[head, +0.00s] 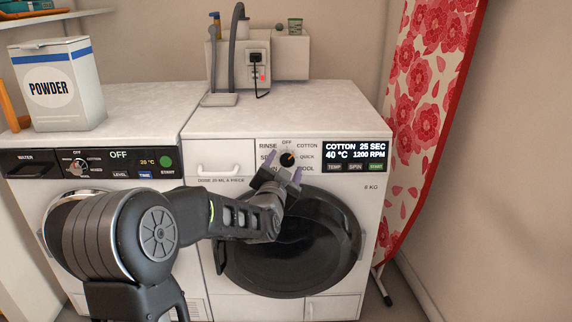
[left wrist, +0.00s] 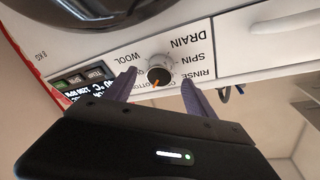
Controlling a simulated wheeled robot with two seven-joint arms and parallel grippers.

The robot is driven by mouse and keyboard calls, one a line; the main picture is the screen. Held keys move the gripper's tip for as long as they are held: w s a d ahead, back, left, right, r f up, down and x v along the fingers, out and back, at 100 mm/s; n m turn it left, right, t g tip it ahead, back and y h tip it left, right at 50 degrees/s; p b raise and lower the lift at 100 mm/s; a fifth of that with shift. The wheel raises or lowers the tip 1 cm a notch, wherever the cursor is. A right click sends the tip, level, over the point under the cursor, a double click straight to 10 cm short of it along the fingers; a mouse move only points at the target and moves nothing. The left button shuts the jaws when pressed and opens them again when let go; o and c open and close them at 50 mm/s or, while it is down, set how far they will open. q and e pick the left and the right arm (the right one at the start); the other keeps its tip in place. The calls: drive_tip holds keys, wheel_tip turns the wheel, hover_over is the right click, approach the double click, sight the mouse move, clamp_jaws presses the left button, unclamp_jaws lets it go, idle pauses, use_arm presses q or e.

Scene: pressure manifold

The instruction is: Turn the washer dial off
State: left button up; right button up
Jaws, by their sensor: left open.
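The washer dial (head: 287,159) is a round knob with an orange pointer on the right machine's panel. Its pointer is turned to the upper right, toward COTTON, while OFF is printed above the dial. The display (head: 355,150) beside it reads COTTON 25 SEC, 40 °C, 1200 RPM. My left gripper (head: 283,168) is open just in front of the dial, from below. In the left wrist view, the dial (left wrist: 159,70) appears between the two spread fingers (left wrist: 158,88); I cannot tell whether they touch it. My right gripper is not in view.
The left machine has its own dial (head: 78,165) and a display reading OFF (head: 118,155). A powder box (head: 58,85) stands on top of it. The round black door (head: 290,245) is below my gripper. A red floral ironing board (head: 432,100) stands at the right.

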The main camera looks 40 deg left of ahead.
use_arm(q)
drive_tip(key=shift+x, duration=1.05)
drive_tip(key=shift+c, duration=0.3)
drive_tip(key=c, duration=1.3)
drive_tip(key=shift+f, duration=0.1)
